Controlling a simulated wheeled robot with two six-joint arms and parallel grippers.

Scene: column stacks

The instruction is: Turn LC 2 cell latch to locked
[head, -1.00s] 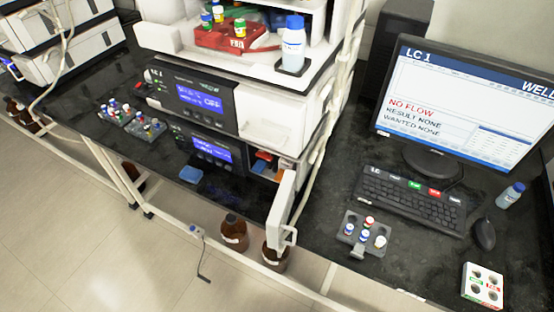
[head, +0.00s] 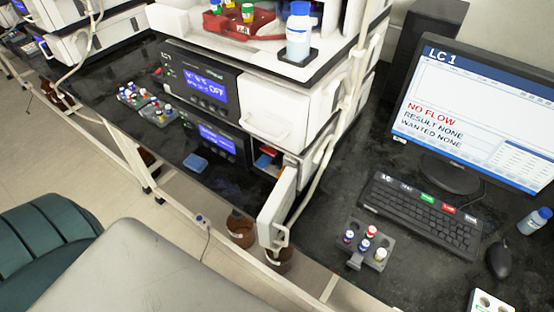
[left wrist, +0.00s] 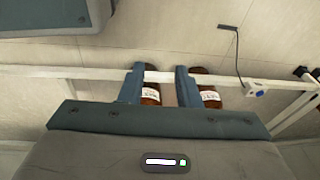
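I cannot make out the LC 2 cell latch in any view. A second white instrument stack (head: 92,48) stands at the upper left in the head view, cut by the frame edge; I cannot read its label. The nearer stack's black panel (head: 198,85) is marked LC 1, and its display reads OFF. My left gripper (left wrist: 160,88) shows in the left wrist view with its two fingers apart and nothing between them. Brown bottles (left wrist: 208,97) lie beyond the fingers. My right gripper is not in view.
A white door (head: 277,208) stands open at the near stack's lower right corner. A vial rack (head: 355,262), keyboard (head: 425,213), mouse (head: 499,260) and LC 1 monitor (head: 480,115) fill the right bench. A blue cloth-like item (head: 196,163) lies on the left bench.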

